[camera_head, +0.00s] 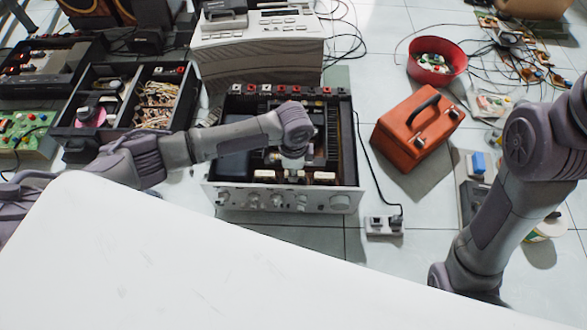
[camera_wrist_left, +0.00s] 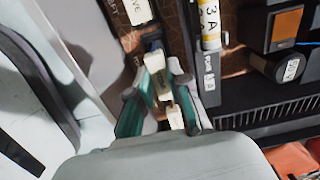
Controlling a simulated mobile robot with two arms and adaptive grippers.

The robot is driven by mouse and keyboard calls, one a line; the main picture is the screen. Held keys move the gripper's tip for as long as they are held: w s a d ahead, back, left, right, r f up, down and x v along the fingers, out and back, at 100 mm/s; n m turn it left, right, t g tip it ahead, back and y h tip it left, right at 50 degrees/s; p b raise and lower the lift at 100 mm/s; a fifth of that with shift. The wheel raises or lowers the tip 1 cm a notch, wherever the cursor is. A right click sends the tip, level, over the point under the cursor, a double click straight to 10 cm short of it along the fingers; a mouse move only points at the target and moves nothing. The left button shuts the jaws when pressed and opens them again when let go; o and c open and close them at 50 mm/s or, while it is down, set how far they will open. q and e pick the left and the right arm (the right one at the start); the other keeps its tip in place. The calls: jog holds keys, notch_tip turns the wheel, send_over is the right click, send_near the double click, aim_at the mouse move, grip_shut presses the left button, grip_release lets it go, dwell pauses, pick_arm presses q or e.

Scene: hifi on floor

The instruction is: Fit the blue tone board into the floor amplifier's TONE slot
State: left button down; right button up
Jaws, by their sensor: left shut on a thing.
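The open amplifier (camera_head: 285,200) sits on the floor with its silver front panel and knobs toward me. My left gripper (camera_head: 291,172) is inside its front part, pointing down. In the left wrist view, the green-padded fingers (camera_wrist_left: 160,98) are shut on a cream-coloured piece (camera_wrist_left: 174,116). Other cream-topped parts stand at both sides of the gripper in the head view. No blue board face shows clearly; I cannot tell how deep the held piece sits. The TONE slot is hidden. My right arm shows, but its gripper is out of view.
An orange toolbox (camera_head: 418,130) and a red bowl (camera_head: 437,66) stand to the right. A grey tray (camera_head: 473,205) with a blue item (camera_head: 478,163) lies beyond the power strip (camera_head: 384,226). Black open cases (camera_head: 125,98) lie left. Cables trail over the right floor.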

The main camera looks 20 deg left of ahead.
pick_arm(q)
jog(key=shift+f, duration=0.4)
dwell(0.4)
jog(key=c, duration=1)
grip_release()
jog(key=shift+r, duration=0.1)
notch_tip(320, 180, up, 12)
jog(key=shift+f, duration=0.1)
